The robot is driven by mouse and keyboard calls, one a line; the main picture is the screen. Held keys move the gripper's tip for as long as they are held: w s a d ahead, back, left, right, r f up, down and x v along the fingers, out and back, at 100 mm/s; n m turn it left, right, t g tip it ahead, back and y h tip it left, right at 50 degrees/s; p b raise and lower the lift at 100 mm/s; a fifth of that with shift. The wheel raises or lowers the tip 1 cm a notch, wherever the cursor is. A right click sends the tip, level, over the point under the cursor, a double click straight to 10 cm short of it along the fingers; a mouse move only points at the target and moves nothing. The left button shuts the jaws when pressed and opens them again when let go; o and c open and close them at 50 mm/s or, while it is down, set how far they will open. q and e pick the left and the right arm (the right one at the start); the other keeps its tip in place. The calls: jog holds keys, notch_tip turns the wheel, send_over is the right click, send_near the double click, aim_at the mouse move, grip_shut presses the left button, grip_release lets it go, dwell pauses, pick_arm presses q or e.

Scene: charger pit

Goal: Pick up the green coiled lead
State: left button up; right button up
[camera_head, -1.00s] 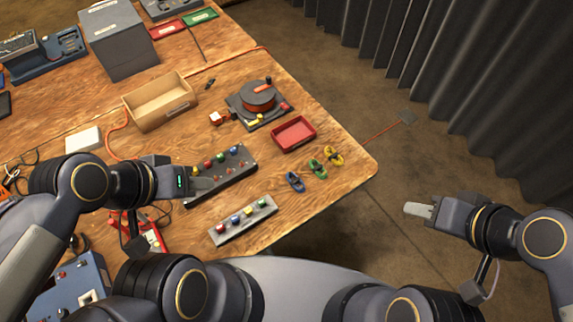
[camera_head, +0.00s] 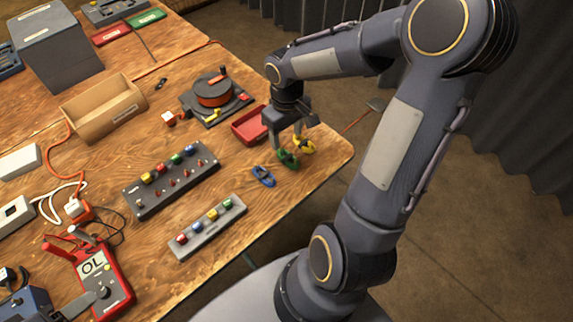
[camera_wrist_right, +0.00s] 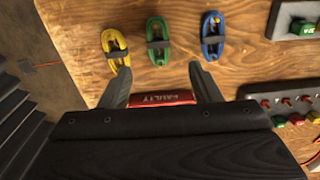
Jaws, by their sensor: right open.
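The green coiled lead (camera_head: 288,158) lies on the wooden table near its right corner, between the blue coiled lead (camera_head: 263,176) and the yellow coiled lead (camera_head: 303,146). My right gripper (camera_head: 288,143) points down over the green lead, which its fingers partly cover in the head view. In the right wrist view the green lead (camera_wrist_right: 158,40) lies flat with a dark band, ahead of the open fingertips (camera_wrist_right: 160,75) and centred between them. The yellow lead (camera_wrist_right: 115,43) is to its left and the blue lead (camera_wrist_right: 212,36) to its right. My left gripper is not in view.
A red tray (camera_head: 249,124) sits right beside my right gripper; its labelled edge (camera_wrist_right: 162,99) shows between the fingers. The table edge is close on the right.

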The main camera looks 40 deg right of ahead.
aim_at(288, 157)
notch_tip(288, 157, down, 8)
jog(key=shift+s+d+f+b, duration=0.1)
jog(key=shift+s+f+b, duration=0.05)
jog(key=shift+f+b, duration=0.15)
jog(key=shift+r, duration=0.1)
jog(key=c, duration=1.1)
jog(key=shift+r, duration=0.1)
